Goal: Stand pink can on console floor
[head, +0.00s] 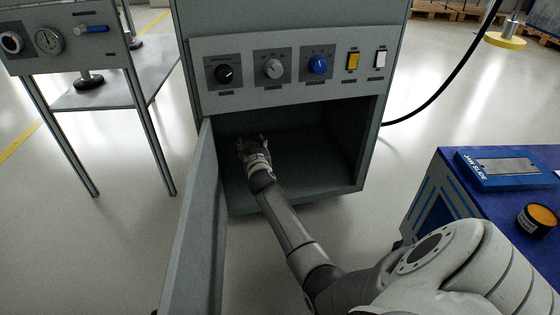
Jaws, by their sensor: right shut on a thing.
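The grey console (290,70) stands in the middle with its lower compartment open. My right gripper (252,143) reaches inside this compartment, towards its left side, above the floor (315,180). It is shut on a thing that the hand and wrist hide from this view. No pink can shows clearly anywhere, in the compartment or outside it. I cannot tell whether the held thing touches the compartment floor. My left gripper is not in view.
The console door (192,235) stands open at the left, close beside my right arm. A blue-topped cart (465,205) at the right carries a blue jaw-slide block (505,168) and an orange-topped tin (537,219). The compartment's right side looks clear.

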